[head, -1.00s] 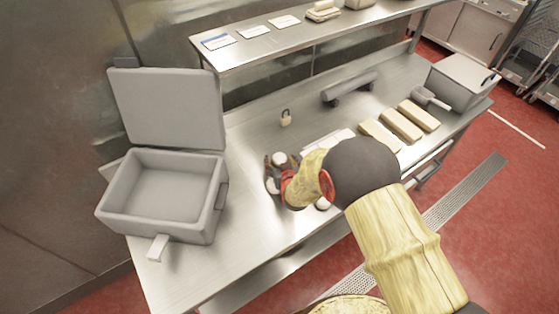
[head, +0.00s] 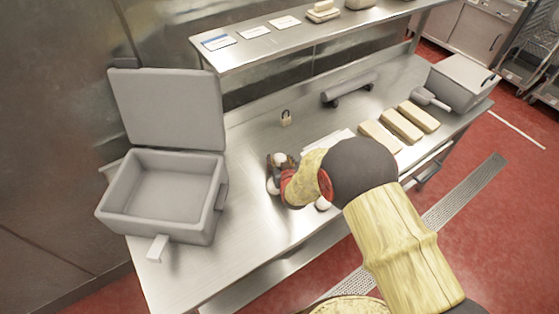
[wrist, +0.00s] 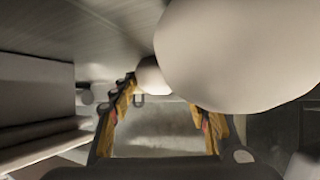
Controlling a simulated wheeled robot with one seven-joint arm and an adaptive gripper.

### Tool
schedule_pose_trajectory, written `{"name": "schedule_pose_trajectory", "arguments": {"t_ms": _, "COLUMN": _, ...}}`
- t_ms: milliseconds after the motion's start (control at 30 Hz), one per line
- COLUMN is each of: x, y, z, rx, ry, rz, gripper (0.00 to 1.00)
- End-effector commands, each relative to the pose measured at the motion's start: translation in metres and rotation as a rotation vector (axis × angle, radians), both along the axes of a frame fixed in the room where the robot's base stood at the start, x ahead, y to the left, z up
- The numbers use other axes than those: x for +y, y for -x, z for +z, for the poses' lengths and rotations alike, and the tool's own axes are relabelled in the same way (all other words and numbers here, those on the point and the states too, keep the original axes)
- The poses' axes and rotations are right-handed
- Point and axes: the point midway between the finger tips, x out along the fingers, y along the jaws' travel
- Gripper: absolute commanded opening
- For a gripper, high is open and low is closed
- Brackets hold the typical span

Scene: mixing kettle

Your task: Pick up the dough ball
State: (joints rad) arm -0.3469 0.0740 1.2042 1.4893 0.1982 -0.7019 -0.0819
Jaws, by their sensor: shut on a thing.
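Pale round dough balls lie on the steel worktable (head: 240,245). My gripper (head: 279,161) is low over the table, with its dark fingers around one dough ball (head: 280,158) and shut on it. A second dough ball (head: 272,186) shows just in front of the fingers. A third (head: 323,204) is partly hidden beside my wrist. In the wrist view, a pale ball (wrist: 150,78) shows between the yellow-and-dark fingers of my gripper (wrist: 165,90), by the left fingertip. Another, large and close to the camera (wrist: 240,50), hides the right fingertip.
An open, empty grey bin (head: 160,185) stands at the left, its lid upright. A padlock-shaped item (head: 286,119), a grey roller (head: 349,88), several pale blocks (head: 402,124) and a grey box (head: 462,82) stand behind and right. A shelf (head: 320,38) runs above. The table's front left is clear.

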Motion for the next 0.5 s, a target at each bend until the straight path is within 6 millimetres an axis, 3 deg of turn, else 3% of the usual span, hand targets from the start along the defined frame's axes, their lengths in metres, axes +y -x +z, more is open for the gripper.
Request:
{"name": "schedule_pose_trajectory", "arguments": {"t_ms": 133, "x": 0.0001, "y": 0.0001, "z": -0.0001, "rx": 0.0, "ry": 0.0, "rz": 0.0, "gripper": 0.19}}
{"name": "schedule_pose_trajectory", "arguments": {"t_ms": 500, "x": 0.0002, "y": -0.0005, "z": 0.0061, "rx": -0.002, "ry": 0.0, "rz": 0.0, "gripper": 0.19}}
